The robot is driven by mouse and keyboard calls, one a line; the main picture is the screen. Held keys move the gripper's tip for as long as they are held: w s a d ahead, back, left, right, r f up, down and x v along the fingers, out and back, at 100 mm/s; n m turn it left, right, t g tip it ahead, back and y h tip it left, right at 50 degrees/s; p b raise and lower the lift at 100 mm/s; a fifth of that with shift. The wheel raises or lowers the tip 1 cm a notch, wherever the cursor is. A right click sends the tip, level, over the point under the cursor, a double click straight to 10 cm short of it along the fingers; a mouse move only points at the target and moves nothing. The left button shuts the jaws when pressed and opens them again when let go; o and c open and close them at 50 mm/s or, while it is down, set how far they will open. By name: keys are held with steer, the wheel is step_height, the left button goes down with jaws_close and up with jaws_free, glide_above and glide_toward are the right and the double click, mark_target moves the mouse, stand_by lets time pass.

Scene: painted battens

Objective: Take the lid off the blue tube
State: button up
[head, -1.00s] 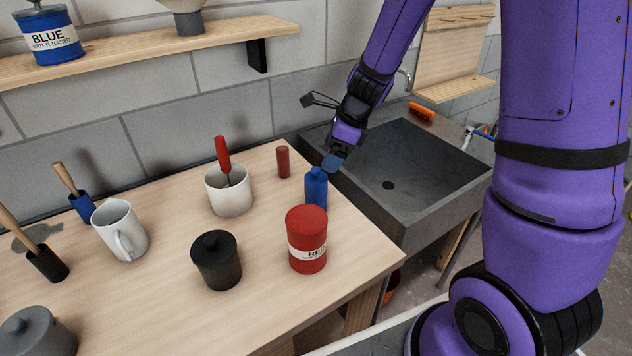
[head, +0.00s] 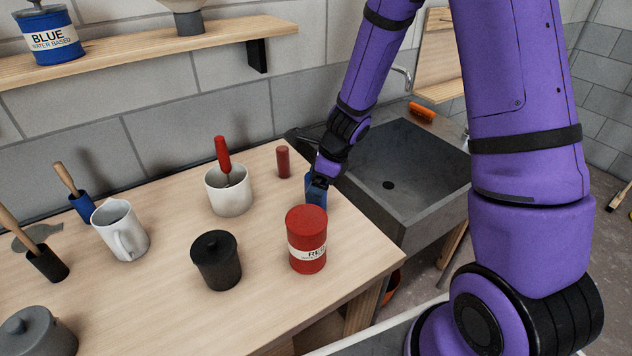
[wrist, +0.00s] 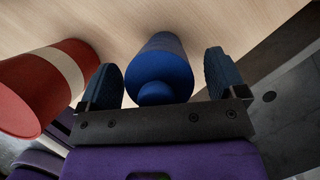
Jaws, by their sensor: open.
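The blue tube (head: 313,187) stands upright on the wooden table near its right edge, partly hidden by my gripper in the head view. In the wrist view the blue tube (wrist: 162,62) lies between my two fingers, with its round knobbed lid (wrist: 156,92) toward the camera. My gripper (wrist: 168,80) is open, with a finger on each side of the tube and a visible gap to each. In the head view my gripper (head: 320,178) is at the tube's upper part.
A red paint can (head: 307,240) stands close in front of the tube, and a small red cylinder (head: 283,162) behind it. A white mug with a red-handled tool (head: 229,190) and a black lidded pot (head: 216,261) are to the left. The grey sink (head: 400,170) is to the right.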

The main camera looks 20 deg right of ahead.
steer(key=shift+c, duration=0.5)
steer(key=c, duration=0.9)
steer(key=shift+r, duration=0.1)
